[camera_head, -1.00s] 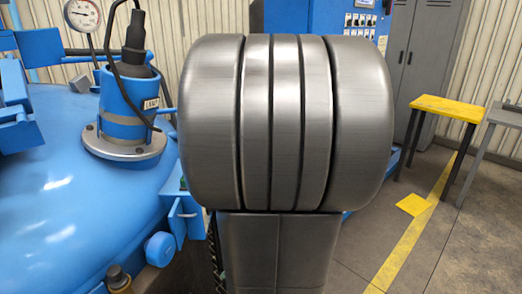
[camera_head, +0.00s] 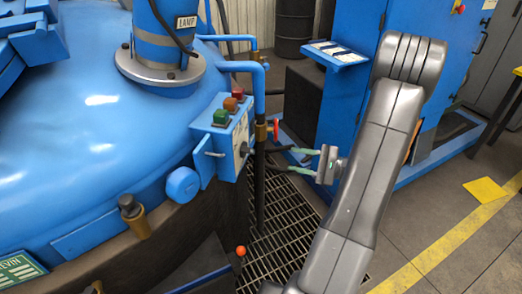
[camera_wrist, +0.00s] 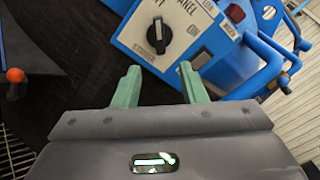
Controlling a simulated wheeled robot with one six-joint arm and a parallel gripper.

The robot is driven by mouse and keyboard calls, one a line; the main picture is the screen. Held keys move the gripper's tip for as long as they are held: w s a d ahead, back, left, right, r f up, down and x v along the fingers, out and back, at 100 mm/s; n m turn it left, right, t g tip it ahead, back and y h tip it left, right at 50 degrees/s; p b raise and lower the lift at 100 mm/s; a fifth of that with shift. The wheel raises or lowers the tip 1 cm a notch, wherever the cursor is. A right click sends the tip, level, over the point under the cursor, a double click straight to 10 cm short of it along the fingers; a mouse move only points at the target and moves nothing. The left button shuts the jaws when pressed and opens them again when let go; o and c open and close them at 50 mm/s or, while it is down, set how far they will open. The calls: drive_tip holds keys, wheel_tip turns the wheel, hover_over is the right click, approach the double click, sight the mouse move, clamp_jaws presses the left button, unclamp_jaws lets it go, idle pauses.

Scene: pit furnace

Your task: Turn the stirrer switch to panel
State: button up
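A blue control box (camera_head: 225,132) on the side of the blue furnace carries a black rotary knob (camera_head: 243,148) on its pale front plate.
Green (camera_head: 221,117), orange (camera_head: 231,104) and red (camera_head: 238,93) buttons sit on top of the box. A blue pipe (camera_head: 259,85) and a red-handled valve (camera_head: 276,129) stand between box and gripper. An orange-knobbed lever (camera_head: 240,251) is below. A blue cabinet (camera_head: 345,110) stands behind my arm.

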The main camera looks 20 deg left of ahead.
sight(253, 151)
drive_tip(key=a, duration=0.4)
drive_tip(key=s+a, duration=0.1)
drive_tip(key=a, duration=0.4)
drive_tip(key=a+p, duration=0.1)
drive_tip(key=a, duration=0.3)
drive_tip(key=shift+s+a, duration=0.25)
drive_tip(key=shift+a, duration=0.05)
clamp_jaws()
